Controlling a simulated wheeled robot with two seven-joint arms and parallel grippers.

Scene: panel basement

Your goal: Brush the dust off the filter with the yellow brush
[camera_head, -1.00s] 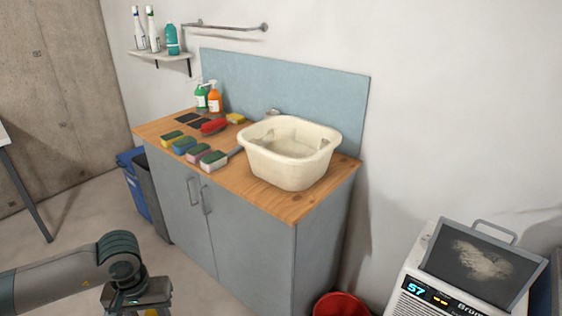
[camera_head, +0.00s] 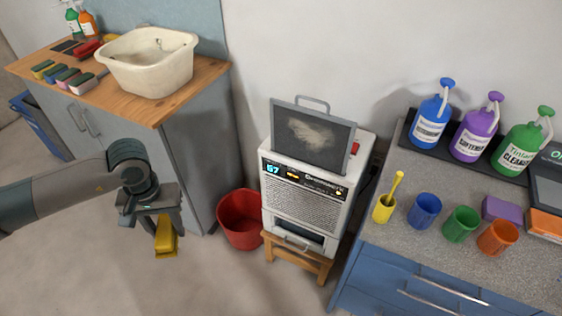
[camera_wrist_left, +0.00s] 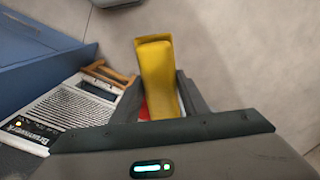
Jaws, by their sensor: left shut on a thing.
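My left gripper (camera_head: 160,216) is shut on a long yellow thing, which I take for the yellow brush (camera_head: 166,240), and holds it over the floor. It also shows in the left wrist view (camera_wrist_left: 158,75), between the fingers; I cannot make out bristles. The filter (camera_head: 311,138) is a dark framed panel with a handle, standing tilted on top of the white dehumidifier (camera_head: 305,202). A pale patch of dust (camera_head: 311,131) lies on its middle. The gripper is left of the filter and well apart from it. My right gripper is not in view.
A red bucket (camera_head: 240,222) stands beside the dehumidifier, which rests on a wooden stool (camera_head: 300,262). A cream basin (camera_head: 150,68) sits on the left counter. The right counter (camera_head: 400,250) holds several cups and bottles; a yellow cup (camera_head: 383,212) has a yellow stick in it.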

